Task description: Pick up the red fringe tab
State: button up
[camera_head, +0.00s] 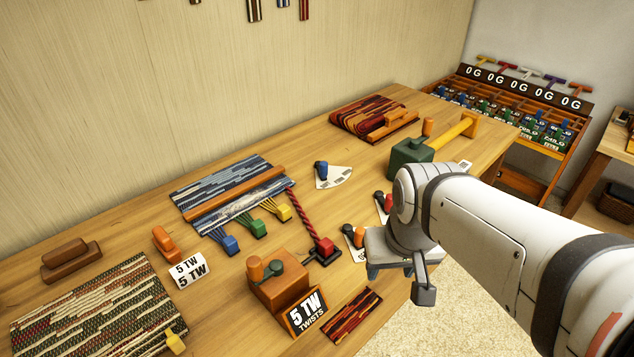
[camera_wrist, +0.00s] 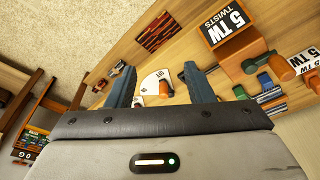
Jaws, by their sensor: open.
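The red fringe tab (camera_head: 325,247) sits on a small dark base at the near end of a red twisted cord (camera_head: 303,215). The cord runs from the blue-and-white woven piece (camera_head: 228,175). Blue (camera_head: 231,244), green (camera_head: 258,228) and yellow (camera_head: 284,212) tabs hang on fringes to its left. My gripper (camera_head: 390,272) is right of the red tab, near the table's front edge, apart from it. In the wrist view my gripper (camera_wrist: 160,72) has its two blue fingers spread, with nothing held. I cannot clearly pick out the red tab in that view.
A wooden box with a "5 TW TWISTS" sign (camera_head: 304,313) stands just in front of the red tab. White dial cards (camera_head: 333,180) lie behind and right of it. A dark green block with a yellow bar (camera_head: 412,158) stands farther back. Open floor (camera_head: 450,312) lies at the front right.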

aim_at(325, 250)
jog(key=u, duration=3.05)
jog(key=k, duration=1.45)
jog(key=z, duration=1.2)
jog(key=i, duration=1)
